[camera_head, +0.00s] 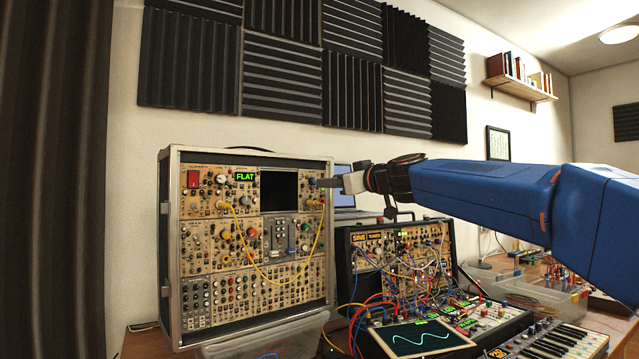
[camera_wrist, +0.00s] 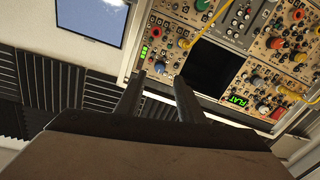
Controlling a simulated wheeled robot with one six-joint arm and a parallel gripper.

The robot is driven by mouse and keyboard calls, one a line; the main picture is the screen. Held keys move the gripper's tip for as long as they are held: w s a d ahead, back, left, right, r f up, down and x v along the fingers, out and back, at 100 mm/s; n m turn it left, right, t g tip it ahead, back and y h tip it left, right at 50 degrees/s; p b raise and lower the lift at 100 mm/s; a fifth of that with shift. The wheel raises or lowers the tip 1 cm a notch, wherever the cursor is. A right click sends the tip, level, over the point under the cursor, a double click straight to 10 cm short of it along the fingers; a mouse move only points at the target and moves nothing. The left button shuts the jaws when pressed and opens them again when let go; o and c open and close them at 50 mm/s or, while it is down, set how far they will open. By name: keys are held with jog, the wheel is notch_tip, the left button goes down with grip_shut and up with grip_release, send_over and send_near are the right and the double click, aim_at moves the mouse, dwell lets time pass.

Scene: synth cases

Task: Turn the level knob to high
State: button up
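A tall synth case (camera_head: 327,240) with tan panels stands on the table in the head view. A blue knob (camera_head: 312,181) sits at its upper right, beside a dark screen; it also shows in the wrist view (camera_wrist: 159,67). I cannot read its label, so I cannot confirm that it is the level knob. My gripper (camera_head: 320,183) reaches in from the right, its fingertips close to this knob. In the wrist view my gripper (camera_wrist: 159,76) has its two fingers apart, with the blue knob between and just beyond the tips. Contact cannot be told.
A green display (camera_head: 245,176) reads FLAT. A yellow cable (camera_head: 262,276) hangs across the panels, one end plugged in below the blue knob. A smaller synth case (camera_head: 451,240) with many patch cables stands to the right. A keyboard (camera_head: 555,343) lies at the front right.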

aim_at(314, 181)
jog(key=x, duration=0.6)
jog(key=shift+w+a, duration=0.15)
jog(key=shift+w, duration=0.1)
grip_shut()
